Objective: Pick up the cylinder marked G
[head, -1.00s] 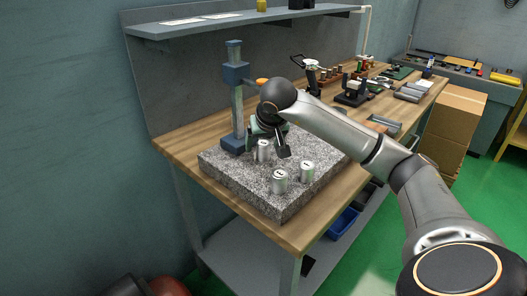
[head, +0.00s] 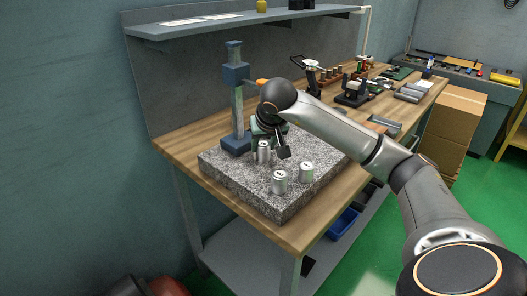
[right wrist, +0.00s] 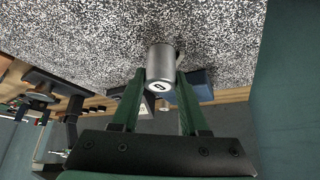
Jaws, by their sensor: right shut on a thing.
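My right gripper (head: 262,140) has its green fingers shut on a silver cylinder (head: 264,154) at the back of the speckled granite plate (head: 232,178). In the right wrist view the held cylinder (right wrist: 160,66) sits between the two fingers, its white end with a dark round character facing the camera. I cannot read that character for certain as G. The cylinder seems to be at the plate's surface; I see no clear gap under it. Two more silver cylinders with marked white tops stand upright in front, one on the left (head: 280,183) and one on the right (head: 306,174). My left gripper is not in view.
A blue column stand (head: 238,110) rises on the plate just left of the held cylinder. The plate lies on a wooden bench (head: 316,222). Tools and a dark fixture (head: 352,92) stand further right. A shelf (head: 220,24) hangs above. The plate's front left is clear.

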